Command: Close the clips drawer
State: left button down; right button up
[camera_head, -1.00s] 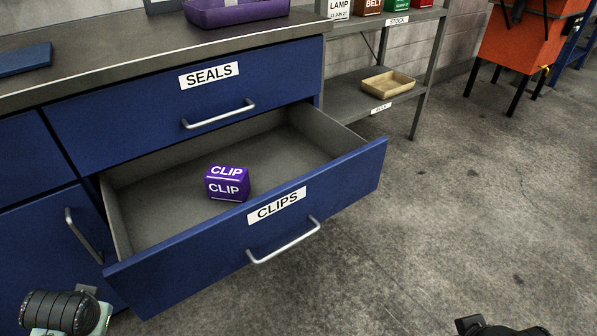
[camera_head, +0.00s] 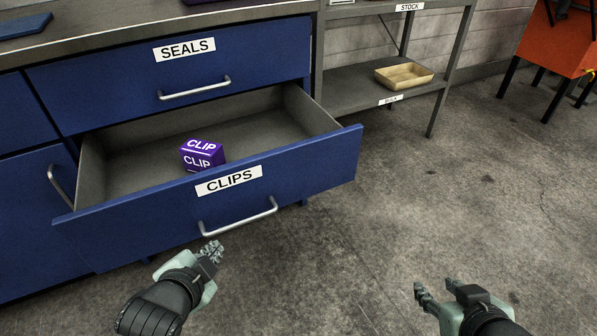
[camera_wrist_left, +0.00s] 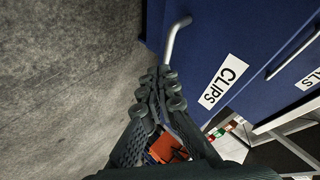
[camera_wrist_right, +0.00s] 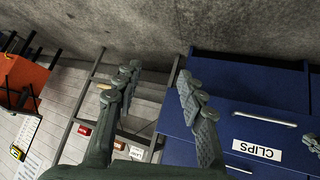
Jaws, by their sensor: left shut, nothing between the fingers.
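The clips drawer (camera_head: 310,172) is blue with a CLIPS label and a silver bar handle (camera_head: 240,217). It stands pulled out below the shut SEALS drawer. A purple CLIP box (camera_head: 203,155) sits inside it. My left gripper (camera_head: 212,250) is shut and empty, just in front of and below the handle in the head view. In the left wrist view its fingertips (camera_wrist_left: 166,74) appear close to the handle (camera_wrist_left: 177,38); I cannot tell whether they touch. My right gripper (camera_head: 436,288) is open and empty, off to the right over the floor. Its spread fingers show in the right wrist view (camera_wrist_right: 160,80).
A grey shelf (camera_head: 360,88) with a tan tray (camera_head: 403,75) stands right of the cabinet. A cupboard handle (camera_head: 60,187) juts out left of the drawer. An orange bin (camera_head: 553,40) is at the far right. The floor (camera_head: 450,200) on the right is clear.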

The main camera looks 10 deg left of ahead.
pick_arm(q)
jog(key=w+d+r+m+t+h+b, duration=0.1)
jog(key=w+d+r+m+t+h, duration=0.1)
jog(key=w+d+r+m+t, duration=0.25)
jog(key=m+t+h+b, duration=0.1)
jog(key=m+t+h, duration=0.15)
jog(key=m, duration=0.35)
send_near(281, 153)
jog(key=w+d, duration=0.2)
jog(key=d, duration=0.1)
jog(key=w, duration=0.1)
jog(key=w+a, duration=0.1)
jog(key=w, duration=0.1)
jog(key=shift+a, duration=0.1)
jog(key=shift+w+a, duration=0.25)
jog(key=shift+w, duration=0.15)
pick_arm(e)
jog(key=w+a+r+n+t+y, duration=0.1)
jog(key=w+a+r+t+y, duration=0.3)
jog(key=a+r+t, duration=0.3)
jog(key=shift+w+a+r, duration=0.85)
jog(key=shift+a+r, duration=0.55)
jog(key=shift+r, duration=1.3)
